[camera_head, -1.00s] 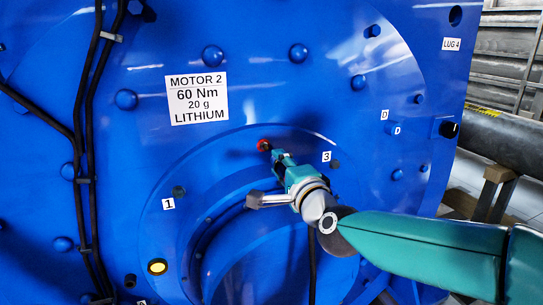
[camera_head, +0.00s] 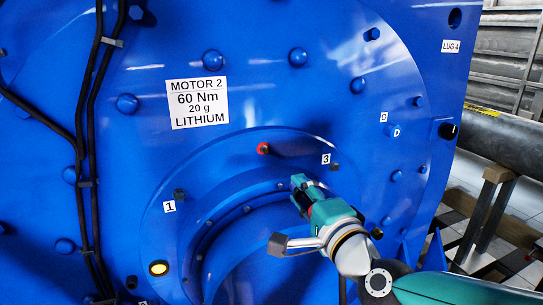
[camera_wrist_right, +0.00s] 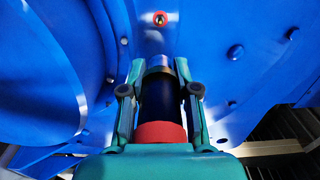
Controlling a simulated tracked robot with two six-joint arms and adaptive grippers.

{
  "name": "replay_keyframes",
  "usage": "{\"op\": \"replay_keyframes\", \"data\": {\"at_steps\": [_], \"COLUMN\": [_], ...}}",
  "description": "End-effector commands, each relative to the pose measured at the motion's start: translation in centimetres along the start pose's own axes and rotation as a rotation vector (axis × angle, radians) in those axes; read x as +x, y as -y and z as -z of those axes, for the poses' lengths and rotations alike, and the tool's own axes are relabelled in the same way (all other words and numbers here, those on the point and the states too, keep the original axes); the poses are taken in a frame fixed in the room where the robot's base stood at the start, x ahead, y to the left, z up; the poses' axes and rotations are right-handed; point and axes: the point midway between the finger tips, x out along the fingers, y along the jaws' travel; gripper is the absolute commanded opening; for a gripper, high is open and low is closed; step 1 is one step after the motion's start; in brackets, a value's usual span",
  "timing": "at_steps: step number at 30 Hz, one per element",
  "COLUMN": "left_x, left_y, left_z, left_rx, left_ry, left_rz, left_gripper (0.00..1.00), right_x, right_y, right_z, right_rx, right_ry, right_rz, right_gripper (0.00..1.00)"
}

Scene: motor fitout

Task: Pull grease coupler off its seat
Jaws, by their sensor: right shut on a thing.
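My right gripper (camera_head: 301,184) is in front of the blue motor face, below and right of the red-ringed grease fitting (camera_head: 263,149). In the right wrist view, the right gripper (camera_wrist_right: 160,92) is shut on the grease coupler (camera_wrist_right: 160,100), a dark cylinder with a metallic tip and a red band at its near end. The coupler is apart from the fitting, which also shows at the top of the wrist view (camera_wrist_right: 160,18). In the head view the fingers mostly hide the coupler. My left gripper is not in view.
A white label (camera_head: 198,102) reads MOTOR 2, 60 Nm, 20 g, LITHIUM. Several bolts stud the blue motor face. Black cables (camera_head: 88,150) run down the left. A grey pipe (camera_head: 500,135) on wooden supports lies at the right.

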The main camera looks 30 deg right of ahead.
Motion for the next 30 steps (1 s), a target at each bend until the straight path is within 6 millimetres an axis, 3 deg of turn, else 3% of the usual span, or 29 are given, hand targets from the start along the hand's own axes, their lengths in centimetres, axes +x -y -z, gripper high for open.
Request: {"op": "replay_keyframes", "data": {"at_steps": [14,30], "left_x": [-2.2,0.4], "left_y": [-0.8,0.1], "left_z": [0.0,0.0], "left_rx": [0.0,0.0], "left_ry": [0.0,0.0], "left_rz": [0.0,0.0], "left_gripper": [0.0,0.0], "right_x": [-4.9,-10.0], "right_y": [0.3,0.2], "right_z": [0.0,-0.1], "right_rx": [0.001,0.004], "right_ry": [0.0,0.001], "right_rz": [0.002,0.01], "right_gripper": [0.0,0.0]}}
